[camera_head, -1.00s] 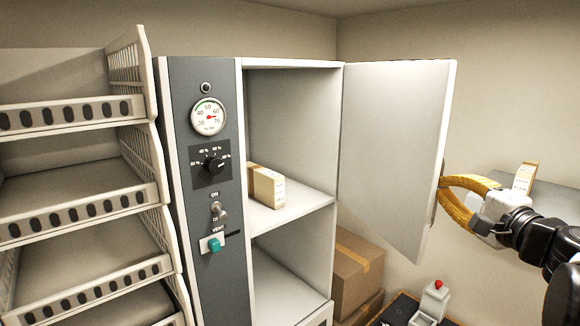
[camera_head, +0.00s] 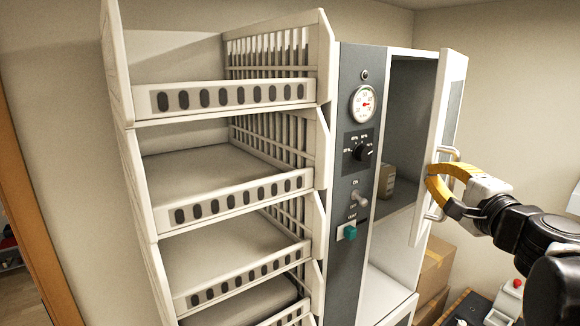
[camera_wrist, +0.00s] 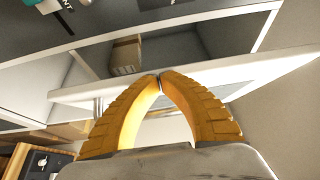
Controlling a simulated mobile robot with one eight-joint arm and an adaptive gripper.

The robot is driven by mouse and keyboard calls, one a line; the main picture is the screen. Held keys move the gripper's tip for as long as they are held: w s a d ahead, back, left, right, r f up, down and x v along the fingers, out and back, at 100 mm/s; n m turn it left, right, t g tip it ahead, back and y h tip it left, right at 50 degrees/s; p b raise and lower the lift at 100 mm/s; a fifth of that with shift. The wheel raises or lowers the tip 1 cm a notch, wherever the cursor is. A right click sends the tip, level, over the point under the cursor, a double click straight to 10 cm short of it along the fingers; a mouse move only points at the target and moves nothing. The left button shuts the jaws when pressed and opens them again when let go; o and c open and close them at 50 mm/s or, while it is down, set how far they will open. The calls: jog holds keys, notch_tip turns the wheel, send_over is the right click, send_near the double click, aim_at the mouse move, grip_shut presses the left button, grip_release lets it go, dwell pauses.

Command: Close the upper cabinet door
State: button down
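The upper cabinet door (camera_head: 437,130) stands partly open and shows nearly edge-on in the head view. Its handle (camera_head: 447,152) is on the outer face. My gripper (camera_head: 430,178) is at the door's free side, beside the handle. In the wrist view the two yellow fingers (camera_wrist: 160,78) meet at their tips, with nothing visible held between them. The fingertips overlap the door's edge (camera_wrist: 225,72) there; I cannot tell if they touch it. The fingers hide part of the handle. The cabinet (camera_head: 400,70) opening shows left of the door.
A small box (camera_head: 387,182) sits on the shelf inside the cabinet; it also shows in the wrist view (camera_wrist: 126,55). A white rack (camera_head: 230,97) stands left of the control panel (camera_head: 352,230). Cardboard boxes (camera_head: 435,270) and a device with a red button (camera_head: 507,298) are below right.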

jog(key=w+a+m+h+b, duration=0.1)
jog(key=w+a+m+h, duration=0.2)
jog(key=w+a, duration=0.3)
jog(key=shift+w+a+h, duration=0.4)
jog(key=shift+w+h, duration=0.4)
jog(key=shift+w, duration=0.1)
